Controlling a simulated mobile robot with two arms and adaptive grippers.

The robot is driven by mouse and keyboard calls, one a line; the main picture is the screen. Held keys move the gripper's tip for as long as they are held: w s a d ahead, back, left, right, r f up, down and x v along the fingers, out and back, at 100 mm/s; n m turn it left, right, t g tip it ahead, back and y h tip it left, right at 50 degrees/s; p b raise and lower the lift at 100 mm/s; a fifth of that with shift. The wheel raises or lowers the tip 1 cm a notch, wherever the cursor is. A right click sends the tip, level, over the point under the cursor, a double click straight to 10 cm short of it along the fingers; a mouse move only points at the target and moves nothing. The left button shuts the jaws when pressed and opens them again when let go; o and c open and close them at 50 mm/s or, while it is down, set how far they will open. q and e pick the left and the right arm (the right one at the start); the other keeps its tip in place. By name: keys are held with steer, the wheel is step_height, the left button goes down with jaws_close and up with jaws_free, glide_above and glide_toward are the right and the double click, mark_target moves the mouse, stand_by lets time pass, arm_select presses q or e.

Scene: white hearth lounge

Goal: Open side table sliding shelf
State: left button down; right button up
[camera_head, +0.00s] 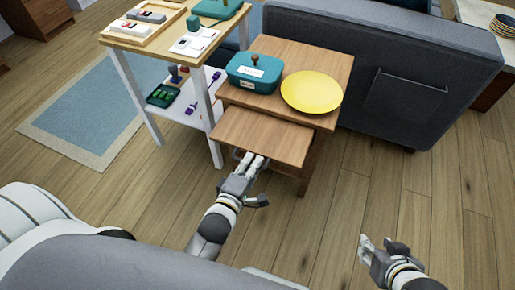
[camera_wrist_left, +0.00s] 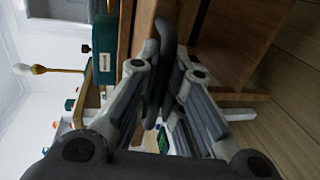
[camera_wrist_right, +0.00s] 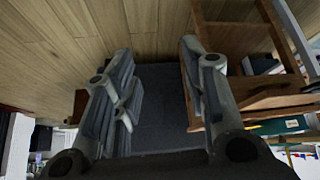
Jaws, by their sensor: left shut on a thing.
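The wooden side table (camera_head: 320,58) stands in the middle of the head view. Its sliding shelf (camera_head: 262,134) sticks out toward me from under the top. A dark handle sits on the shelf's front edge and shows in the left wrist view (camera_wrist_left: 166,45). My left gripper (camera_head: 249,163) is shut on this handle; the left wrist view shows its fingers (camera_wrist_left: 165,75) around it. My right gripper (camera_head: 384,246) is open and empty above the floor at the lower right. Its spread fingers also show in the right wrist view (camera_wrist_right: 158,85).
A teal box (camera_head: 254,72) and a yellow plate (camera_head: 312,91) stand on the table top. A white-legged stand (camera_head: 150,110) with small items is close on the left. A grey sofa (camera_head: 400,60) is behind on the right. The floor (camera_head: 400,190) at right is clear.

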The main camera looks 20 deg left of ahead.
arm_select(q)
steer(key=shift+f+p+v, duration=0.2)
steer(key=shift+p+v, duration=0.15)
steer(key=shift+v, duration=0.7)
steer(key=shift+f+p+v, duration=0.25)
steer(key=shift+p+v, duration=0.1)
steer(key=shift+v, duration=0.7)
arm_select(e)
steer(key=s+d+f+g, duration=0.1)
steer(key=s+g, duration=0.2)
steer(key=s, duration=0.3)
steer(key=shift+d+h, duration=0.4)
arm_select(q)
steer(key=shift+s, duration=0.1)
steer(key=c, duration=1.8)
jaws_free()
arm_select(e)
steer(key=shift+w, duration=0.15)
arm_select(q)
steer(key=v, duration=1.2)
